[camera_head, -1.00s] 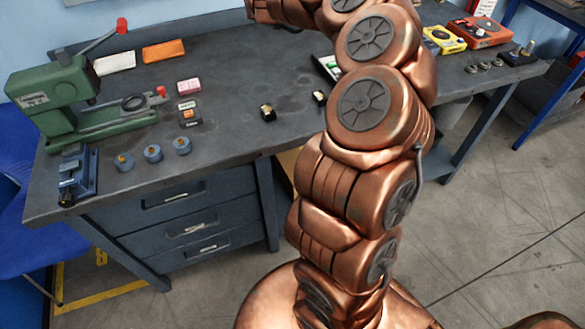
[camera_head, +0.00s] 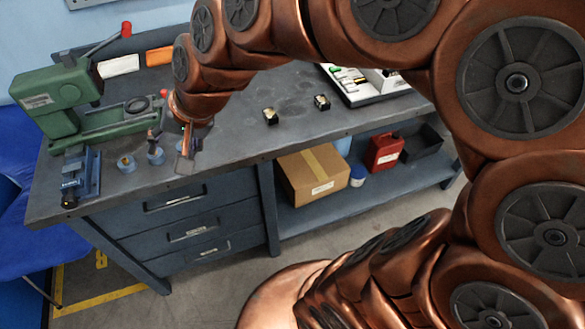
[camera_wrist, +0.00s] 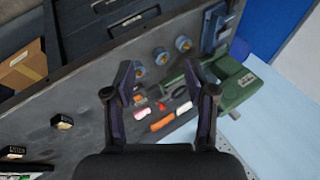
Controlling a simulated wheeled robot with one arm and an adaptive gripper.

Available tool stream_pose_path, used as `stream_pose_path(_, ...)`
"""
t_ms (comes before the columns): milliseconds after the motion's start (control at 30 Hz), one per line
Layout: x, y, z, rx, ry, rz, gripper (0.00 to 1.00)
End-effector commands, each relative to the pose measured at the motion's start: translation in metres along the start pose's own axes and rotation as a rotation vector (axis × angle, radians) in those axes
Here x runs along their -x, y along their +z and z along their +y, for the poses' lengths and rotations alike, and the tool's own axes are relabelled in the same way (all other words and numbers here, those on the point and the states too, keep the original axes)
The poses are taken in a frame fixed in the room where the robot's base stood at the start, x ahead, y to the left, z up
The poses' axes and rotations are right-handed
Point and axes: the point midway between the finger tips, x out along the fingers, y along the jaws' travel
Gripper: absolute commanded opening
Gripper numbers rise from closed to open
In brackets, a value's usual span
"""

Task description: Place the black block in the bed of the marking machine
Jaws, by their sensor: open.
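Two small black blocks with pale or gold marks sit apart on the dark bench: one near the middle (camera_head: 270,116), the other to its right (camera_head: 322,102). They also show at the left of the wrist view (camera_wrist: 62,122) (camera_wrist: 14,152). A green lever press (camera_head: 62,98), probably the marking machine, stands at the bench's left end; it also shows in the wrist view (camera_wrist: 238,82). Its bed (camera_head: 105,127) is low, beside a red knob. My gripper (camera_head: 170,146) is open and above the bench, right of the press, well left of both blocks. No block shows gripped.
A blue vise (camera_head: 80,174) and round blue holders (camera_head: 126,163) stand near the front left edge. White (camera_head: 118,65) and orange (camera_head: 159,56) pieces lie behind. A white tray (camera_head: 375,95) is at the right. The bench around the blocks is clear.

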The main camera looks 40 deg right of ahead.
Motion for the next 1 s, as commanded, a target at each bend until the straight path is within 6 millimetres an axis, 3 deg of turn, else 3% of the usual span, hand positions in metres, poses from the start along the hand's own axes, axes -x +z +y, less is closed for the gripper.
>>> stream_pose_path(33,0.003,0.027,0.028,0.082,0.085,-0.058,0.56)
stream_pose_path(100,0.008,0.061,0.07,0.188,0.203,-0.154,0.56)
stream_pose_path(200,0.025,0.101,0.122,0.3,0.339,-0.284,0.56)
stream_pose_path(300,0.041,0.13,0.16,0.366,0.433,-0.395,0.56)
stream_pose_path(400,0.055,0.147,0.183,0.399,0.488,-0.466,0.56)
stream_pose_path(567,0.062,0.154,0.194,0.417,0.513,-0.499,0.56)
stream_pose_path(1000,0.065,0.153,0.191,0.415,0.511,-0.497,0.56)
